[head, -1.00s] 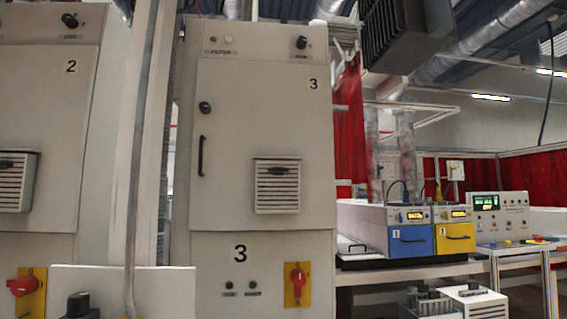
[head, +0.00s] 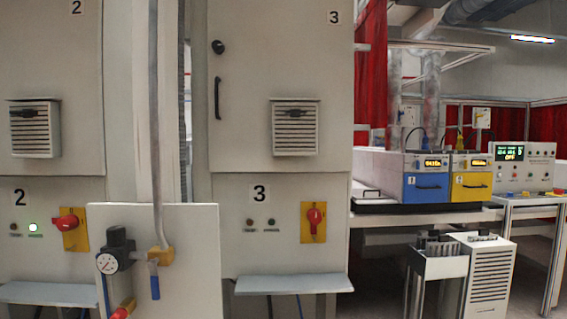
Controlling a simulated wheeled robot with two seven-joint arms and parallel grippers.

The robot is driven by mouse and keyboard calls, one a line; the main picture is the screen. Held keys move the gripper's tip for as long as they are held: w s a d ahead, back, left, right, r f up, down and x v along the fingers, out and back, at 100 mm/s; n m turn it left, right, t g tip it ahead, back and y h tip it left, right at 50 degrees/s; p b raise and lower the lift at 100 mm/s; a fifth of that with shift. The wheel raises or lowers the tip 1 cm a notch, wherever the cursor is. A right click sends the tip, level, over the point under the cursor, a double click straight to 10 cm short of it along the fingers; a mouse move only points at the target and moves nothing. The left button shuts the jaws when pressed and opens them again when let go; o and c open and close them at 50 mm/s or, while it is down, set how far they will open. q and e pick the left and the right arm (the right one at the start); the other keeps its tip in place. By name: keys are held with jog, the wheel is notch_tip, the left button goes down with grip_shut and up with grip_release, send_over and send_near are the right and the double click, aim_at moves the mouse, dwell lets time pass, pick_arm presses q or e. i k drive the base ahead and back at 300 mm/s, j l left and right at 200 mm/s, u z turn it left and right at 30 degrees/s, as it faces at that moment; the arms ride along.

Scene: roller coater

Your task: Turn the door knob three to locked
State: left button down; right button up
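A vertical black handle (head: 217,98) is just below the knob. The door looks closed flush with the cabinet. The knob is too small here to tell its lock setting. Neither of my grippers is in view.
A red switch (head: 314,215) on a yellow plate is on cabinet three's lower panel. A pale shelf (head: 293,285) juts out below. A panel with a pressure gauge (head: 107,262) and pipe stands in front at left. Blue and yellow units (head: 425,187) sit on a bench at right.

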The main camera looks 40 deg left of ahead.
aim_at(217, 47)
jog(key=u, duration=1.55)
